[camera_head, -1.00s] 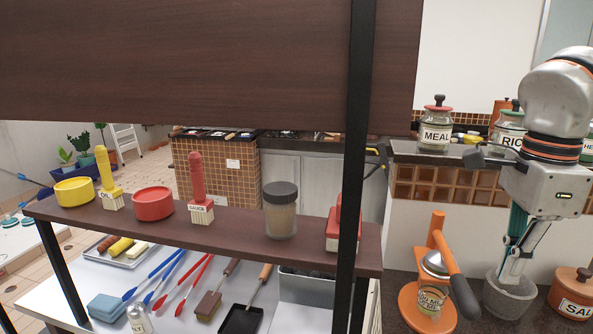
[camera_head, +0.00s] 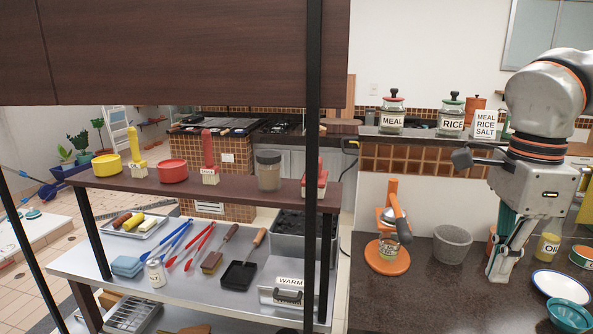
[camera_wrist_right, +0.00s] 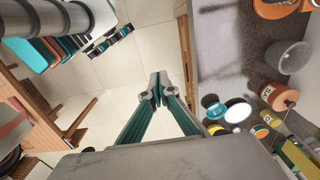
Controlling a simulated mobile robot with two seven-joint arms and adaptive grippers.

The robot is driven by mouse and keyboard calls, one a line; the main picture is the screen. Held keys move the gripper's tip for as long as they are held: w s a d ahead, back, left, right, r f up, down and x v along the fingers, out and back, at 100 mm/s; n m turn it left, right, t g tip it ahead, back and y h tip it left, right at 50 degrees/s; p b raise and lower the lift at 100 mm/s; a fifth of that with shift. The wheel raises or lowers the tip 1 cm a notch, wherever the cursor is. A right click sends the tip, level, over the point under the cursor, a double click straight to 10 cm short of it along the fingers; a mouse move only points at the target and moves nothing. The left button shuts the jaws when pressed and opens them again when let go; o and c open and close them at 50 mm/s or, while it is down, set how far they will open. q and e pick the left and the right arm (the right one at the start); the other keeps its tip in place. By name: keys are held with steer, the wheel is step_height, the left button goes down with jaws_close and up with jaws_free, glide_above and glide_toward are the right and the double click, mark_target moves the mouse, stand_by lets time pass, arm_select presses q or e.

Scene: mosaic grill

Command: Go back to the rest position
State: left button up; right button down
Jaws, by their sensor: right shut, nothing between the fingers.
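My right gripper (camera_head: 496,276) hangs pointing down at the right of the head view, in front of the dark counter (camera_head: 410,298). Its fingers are shut with nothing between them. In the right wrist view the closed fingertips (camera_wrist_right: 158,88) are over the pale tiled floor (camera_wrist_right: 115,85), beside the counter edge. My left gripper is not in view.
A grey stone bowl (camera_head: 453,245) and an orange juicer (camera_head: 388,240) stand on the counter left of the gripper. A white plate (camera_head: 562,287) and a teal bowl (camera_head: 570,317) lie to its right. A metal shelf post (camera_head: 313,170) stands left.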

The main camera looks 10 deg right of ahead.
steer(key=w+a+f+m+t+y, duration=0.1)
steer(key=w+f+m+t+y, duration=0.55)
steer(key=f+m+y, duration=0.55)
steer(key=w+d+f+m+t+h, duration=0.15)
steer(key=f+m+t, duration=0.25)
steer(key=f+m, duration=0.4)
steer(key=d+f+m+t+h, duration=0.2)
steer(key=f+m+t, duration=0.2)
steer(key=f+m, duration=0.45)
steer(key=s+a+f+m+h, duration=0.2)
steer(key=s+f+m+h, duration=0.1)
steer(key=f+m, duration=0.4)
steer(key=s+a+f+m+h, duration=0.2)
steer(key=s+f+m+h, duration=0.15)
steer(key=f, duration=0.45)
steer(key=s+a+f+m+g, duration=0.4)
steer(key=s+a+f+m, duration=0.3)
steer(key=a+f, duration=0.3)
steer(key=shift+s+a, duration=0.65)
steer(key=shift+s, duration=0.05)
